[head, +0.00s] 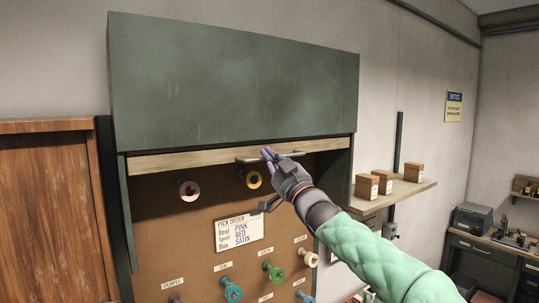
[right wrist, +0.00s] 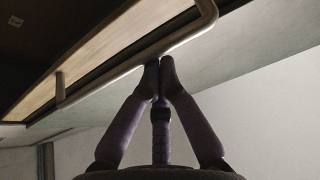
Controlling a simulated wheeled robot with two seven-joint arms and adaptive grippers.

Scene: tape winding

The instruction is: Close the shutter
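The shutter (head: 190,160) shows as a pale wooden slat at the top of the cabinet opening, just under the dark green housing (head: 230,85). A grey bar handle (head: 245,158) is on it; the handle also shows in the right wrist view (right wrist: 105,78). My right gripper (head: 268,153) reaches up to the handle from the lower right. In the right wrist view its purple fingertips (right wrist: 159,64) are together at the bar's near edge. The bar runs across the tips rather than clearly between them; I cannot tell whether they touch it. My left gripper is out of view.
Inside the open cabinet, spools hang on a brown board with a pick-order card (head: 239,232). A wooden cabinet (head: 50,210) stands at the left. A shelf (head: 405,190) with small boxes is at the right, and a workbench (head: 485,246) is farther right.

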